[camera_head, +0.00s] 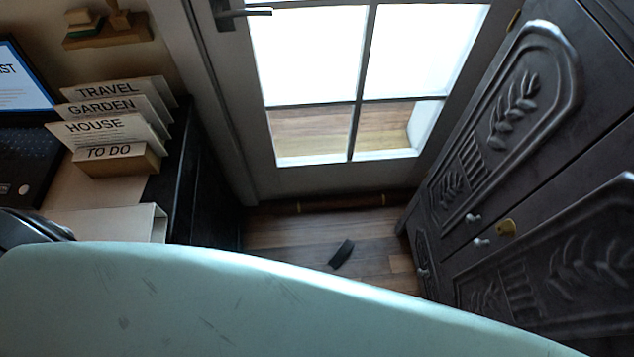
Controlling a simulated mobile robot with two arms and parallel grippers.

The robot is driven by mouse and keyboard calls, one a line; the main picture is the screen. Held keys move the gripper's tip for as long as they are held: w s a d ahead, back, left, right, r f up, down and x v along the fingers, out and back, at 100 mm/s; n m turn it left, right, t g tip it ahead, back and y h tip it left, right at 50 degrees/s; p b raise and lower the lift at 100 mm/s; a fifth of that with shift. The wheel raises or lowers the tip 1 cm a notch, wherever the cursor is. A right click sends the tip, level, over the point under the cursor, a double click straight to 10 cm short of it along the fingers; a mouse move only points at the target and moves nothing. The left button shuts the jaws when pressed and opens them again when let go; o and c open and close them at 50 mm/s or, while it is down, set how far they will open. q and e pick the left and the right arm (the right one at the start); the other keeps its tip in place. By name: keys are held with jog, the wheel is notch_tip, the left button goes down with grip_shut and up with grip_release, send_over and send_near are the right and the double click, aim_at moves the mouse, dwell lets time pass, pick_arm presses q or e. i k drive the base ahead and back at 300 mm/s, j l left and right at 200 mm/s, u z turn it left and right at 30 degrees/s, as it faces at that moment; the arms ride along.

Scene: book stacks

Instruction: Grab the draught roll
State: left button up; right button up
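A long, thin brown roll, which looks like the draught roll (340,202), lies on the floor along the bottom of the glazed door (325,181). It runs left to right across the door's foot. Its left end is close to the dark desk side and its right end is close to the dark carved cabinet. Neither of my grippers shows in the head view.
A large pale green curved surface (200,300) fills the foreground and hides the near floor. A small black object (341,253) lies on the wooden floor (290,235). A carved cabinet (520,170) stands right, a desk with labelled cards (108,108) left.

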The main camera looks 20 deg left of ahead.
aim_at(310, 205)
jog(key=u, duration=0.3)
jog(key=i+l+u, duration=0.15)
jog(key=i+u, duration=0.15)
jog(key=u, duration=0.15)
jog(key=i+l+u, duration=0.25)
jog(key=u, duration=0.2)
jog(key=i+l, duration=0.05)
